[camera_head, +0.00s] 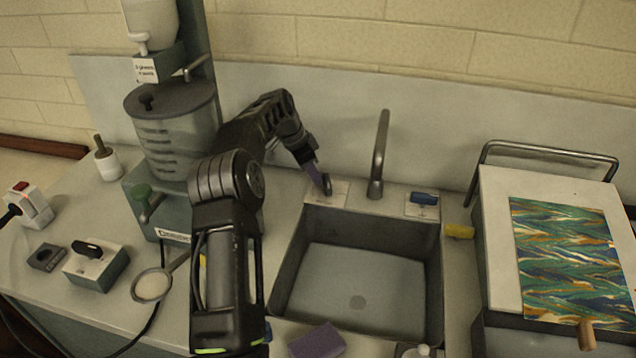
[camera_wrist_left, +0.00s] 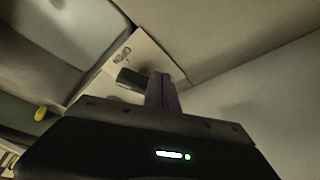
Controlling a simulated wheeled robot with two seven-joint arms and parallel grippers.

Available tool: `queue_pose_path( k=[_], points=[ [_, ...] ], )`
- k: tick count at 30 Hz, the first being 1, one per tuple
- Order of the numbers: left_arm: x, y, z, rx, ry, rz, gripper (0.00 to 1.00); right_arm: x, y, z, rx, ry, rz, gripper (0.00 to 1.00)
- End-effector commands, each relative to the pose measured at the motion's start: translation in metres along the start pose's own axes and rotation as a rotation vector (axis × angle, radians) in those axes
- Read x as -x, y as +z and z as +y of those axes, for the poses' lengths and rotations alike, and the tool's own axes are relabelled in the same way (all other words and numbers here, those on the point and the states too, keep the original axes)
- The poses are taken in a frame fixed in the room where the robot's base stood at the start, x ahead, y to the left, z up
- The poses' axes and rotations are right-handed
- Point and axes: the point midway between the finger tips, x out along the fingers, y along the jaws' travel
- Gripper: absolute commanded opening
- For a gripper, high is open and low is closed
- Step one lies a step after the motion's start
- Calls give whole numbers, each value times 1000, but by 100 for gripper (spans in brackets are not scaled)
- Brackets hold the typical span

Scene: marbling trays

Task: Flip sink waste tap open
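A small dark lever (camera_head: 327,184) stands on a pale labelled plate at the back left corner of the grey sink (camera_head: 290,262). A blue lever (camera_head: 424,198) lies across a second labelled plate at the back right corner. The labels are too small to read, so I cannot tell which is the waste tap. My left gripper (camera_head: 315,176) reaches down to the dark lever, its purple fingers close beside it. In the left wrist view the fingers (camera_wrist_left: 161,92) are together, with a dark cylindrical part (camera_wrist_left: 132,81) right beside them; contact is unclear. My right gripper is not in view.
A metal spout (camera_head: 379,155) rises behind the sink, right of the left gripper. A yellow piece (camera_head: 459,231) sits by the sink's right edge. A purple sponge (camera_head: 317,341) lies in front. A marbled sheet (camera_head: 575,258) is at right, and a tank (camera_head: 180,140) at back left.

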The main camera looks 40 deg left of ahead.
Motion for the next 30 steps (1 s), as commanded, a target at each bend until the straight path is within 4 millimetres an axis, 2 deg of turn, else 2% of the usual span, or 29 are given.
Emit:
queue_pose_path(
  k=[12, 30],
  points=[
    [-2, -10, -6, 1, -1, 2, 0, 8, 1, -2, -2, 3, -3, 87],
    [-4, -12, -6, 1, 0, 3, 0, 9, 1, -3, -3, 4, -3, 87]
  ],
)
